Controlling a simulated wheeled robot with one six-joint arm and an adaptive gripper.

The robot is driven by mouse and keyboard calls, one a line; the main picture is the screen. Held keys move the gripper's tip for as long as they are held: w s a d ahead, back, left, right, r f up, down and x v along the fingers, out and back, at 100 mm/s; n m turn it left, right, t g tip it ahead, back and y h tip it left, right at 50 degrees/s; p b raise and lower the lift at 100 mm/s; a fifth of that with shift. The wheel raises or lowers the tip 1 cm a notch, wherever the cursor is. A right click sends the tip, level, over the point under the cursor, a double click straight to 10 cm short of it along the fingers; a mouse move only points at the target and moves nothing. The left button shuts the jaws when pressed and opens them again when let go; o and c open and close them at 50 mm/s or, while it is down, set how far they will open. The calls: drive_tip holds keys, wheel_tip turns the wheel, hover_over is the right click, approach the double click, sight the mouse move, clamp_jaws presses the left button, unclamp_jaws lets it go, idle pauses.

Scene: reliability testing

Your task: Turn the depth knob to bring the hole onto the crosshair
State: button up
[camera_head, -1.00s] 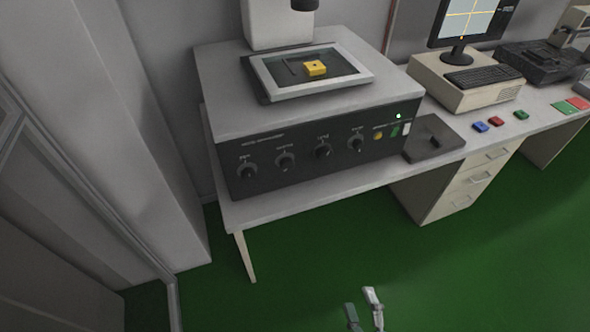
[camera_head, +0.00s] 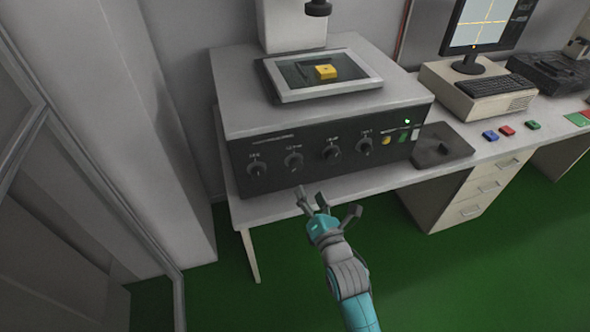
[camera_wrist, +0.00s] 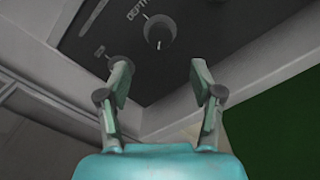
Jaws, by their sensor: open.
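The depth knob (camera_head: 294,160) is a dark round dial, second from the left on the machine's black front panel (camera_head: 375,158). In the wrist view the knob (camera_wrist: 159,33) shows beside its "DEPTH" label, beyond my fingertips and roughly between their directions. My gripper (camera_head: 328,201) is open and empty, below and in front of the panel, apart from the knob. Its fingers (camera_wrist: 160,70) are spread in the wrist view; the left one partly covers the neighbouring knob (camera_wrist: 121,58). The monitor (camera_head: 480,28) shows yellow crosshair lines; I cannot make out the hole.
Other knobs (camera_head: 331,150) sit close beside it. The table's front edge (camera_head: 330,190) runs just under the panel. A joystick pad (camera_head: 455,150) and coloured buttons lie to the right.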

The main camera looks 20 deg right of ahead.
sight(298, 167)
drive_tip(key=w, duration=1)
drive_tip(key=shift+w, duration=0.15)
drive_tip(key=c, duration=1.1)
drive_tip(key=shift+c, duration=0.2)
drive_tip(key=shift+m, duration=0.4)
